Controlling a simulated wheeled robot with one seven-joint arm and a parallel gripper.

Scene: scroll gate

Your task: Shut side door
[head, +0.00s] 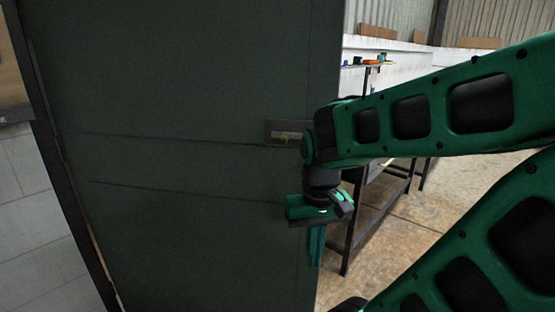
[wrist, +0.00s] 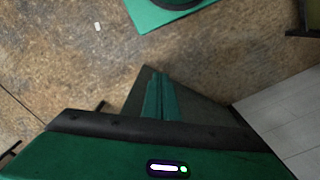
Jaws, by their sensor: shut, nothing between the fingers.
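The side door (head: 180,220) is a large dark green-grey panel that fills the left and middle of the head view. It stands ajar, with its free edge to the right and the room showing past that edge. A small dark plate (head: 285,132) with a yellowish mark sits on it near the free edge, partly hidden by my arm. My gripper (head: 316,245) points down at the free edge, low on the panel. Its green fingers are shut and empty, also in the wrist view (wrist: 160,95). Whether they touch the door I cannot tell.
A dark frame post (head: 62,170) and a grey block wall (head: 25,200) stand left of the door. Beyond the free edge is a dark-legged bench (head: 362,205). The brown concrete floor (wrist: 60,50) looks mostly clear in the wrist view, with pale wall (wrist: 290,120) at right.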

